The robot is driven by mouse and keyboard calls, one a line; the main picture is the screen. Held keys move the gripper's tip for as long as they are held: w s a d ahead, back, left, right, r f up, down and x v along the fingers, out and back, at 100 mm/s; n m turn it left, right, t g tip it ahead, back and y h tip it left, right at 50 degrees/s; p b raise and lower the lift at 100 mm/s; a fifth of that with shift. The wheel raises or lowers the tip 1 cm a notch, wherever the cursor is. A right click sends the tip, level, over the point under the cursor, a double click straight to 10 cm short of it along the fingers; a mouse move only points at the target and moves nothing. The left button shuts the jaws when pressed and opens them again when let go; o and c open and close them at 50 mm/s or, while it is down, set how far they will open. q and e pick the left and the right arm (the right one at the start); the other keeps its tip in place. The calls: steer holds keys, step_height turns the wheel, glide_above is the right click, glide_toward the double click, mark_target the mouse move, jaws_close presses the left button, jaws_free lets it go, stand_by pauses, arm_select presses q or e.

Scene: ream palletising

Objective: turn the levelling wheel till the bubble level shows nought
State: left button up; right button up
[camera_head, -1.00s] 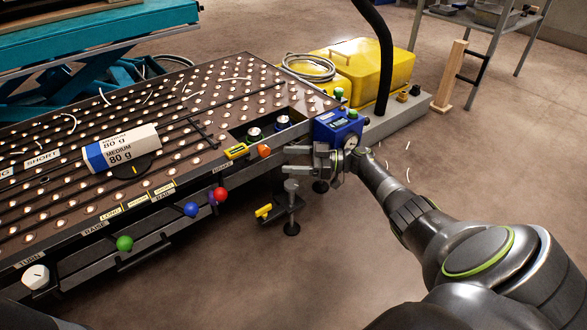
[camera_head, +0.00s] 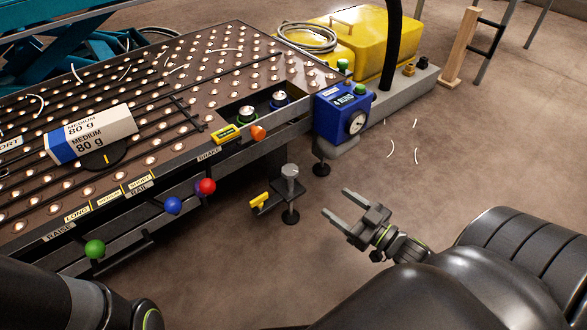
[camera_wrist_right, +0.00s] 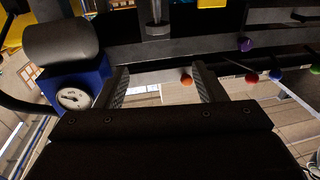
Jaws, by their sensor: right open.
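A grey upright post with a round knob-like top (camera_head: 289,172), seemingly the levelling wheel, stands on a dark foot under the table's front edge. A small yellow piece (camera_head: 260,200), possibly the bubble level, sits on a bracket left of it; its bubble cannot be read. My right gripper (camera_head: 343,205) is open and empty, to the right of the post and lower in the picture, apart from it. In the right wrist view its two fingers (camera_wrist_right: 160,86) are spread with nothing between them. My left gripper is out of view; only a dark arm part shows at lower left.
The ball-studded table (camera_head: 215,90) carries a Medium 80 g ream (camera_head: 92,133). A blue box (camera_head: 342,110) with a round dial (camera_head: 357,122) stands at its right corner. Coloured lever knobs, including a red one (camera_head: 207,186), line the front.

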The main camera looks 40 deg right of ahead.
steer(key=s, duration=0.2)
steer(key=b, duration=0.6)
glide_toward(297, 174)
steer(key=shift+m+h, duration=0.3)
steer(key=shift+h, duration=0.1)
steer(key=w+p, duration=0.1)
steer(key=w, duration=0.2)
steer(key=w+a+p, duration=0.1)
steer(key=w+p, duration=0.1)
steer(key=w, duration=0.1)
steer(key=w+a+p, duration=0.1)
steer(key=w+p, duration=0.1)
steer(key=w, duration=0.1)
steer(key=shift+w+a+r, duration=0.2)
steer(key=shift+a, duration=0.05)
steer(key=shift+w+a, duration=0.1)
steer(key=shift+w, duration=0.4)
steer(key=c, duration=1)
steer(key=shift+g+y, duration=0.3)
steer(key=shift+y, duration=0.2)
